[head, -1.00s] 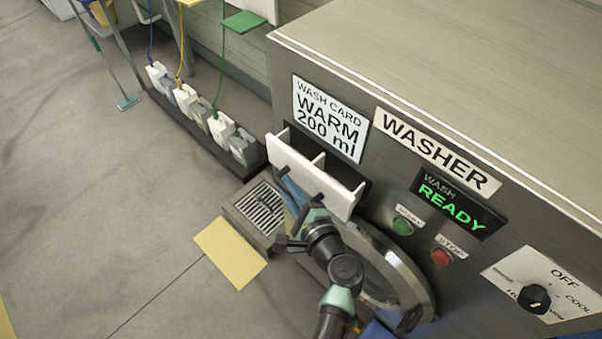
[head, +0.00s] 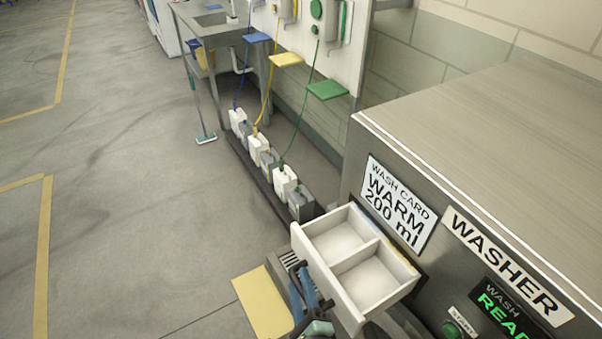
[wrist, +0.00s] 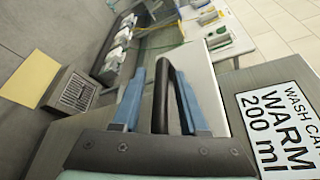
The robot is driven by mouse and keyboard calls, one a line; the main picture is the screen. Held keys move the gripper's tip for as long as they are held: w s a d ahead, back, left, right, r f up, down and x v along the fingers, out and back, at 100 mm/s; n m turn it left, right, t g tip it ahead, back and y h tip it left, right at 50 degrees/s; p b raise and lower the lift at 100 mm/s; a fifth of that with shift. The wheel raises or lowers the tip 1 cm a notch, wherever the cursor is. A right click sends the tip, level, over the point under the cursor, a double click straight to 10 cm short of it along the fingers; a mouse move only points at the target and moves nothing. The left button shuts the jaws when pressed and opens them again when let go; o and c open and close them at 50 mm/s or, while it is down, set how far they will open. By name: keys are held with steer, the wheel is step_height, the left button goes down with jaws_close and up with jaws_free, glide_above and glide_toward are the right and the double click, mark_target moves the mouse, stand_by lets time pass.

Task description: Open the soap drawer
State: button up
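The soap drawer (head: 366,282) is a white box pulled out of the washer's front, with two empty compartments showing. Its white front panel (head: 326,280) faces the lower left and carries a dark handle. In the wrist view the black loop handle (wrist: 162,95) stands between the two blue fingers of my gripper (wrist: 161,85). The fingers are apart, with a gap visible beside the handle on the left. In the head view my gripper (head: 303,290) is at the drawer front, partly cut off by the bottom edge.
The washer (head: 480,140) stands at the right, with a wash card (head: 396,205) reading WARM 200 ml above the drawer. Several bottles (head: 285,182) stand along the wall. The floor at left is clear.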

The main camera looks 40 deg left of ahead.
stand_by(0.3)
steer(key=shift+b+v, duration=1.7)
steer(key=shift+v, duration=4.8)
steer(key=shift+r, duration=0.15)
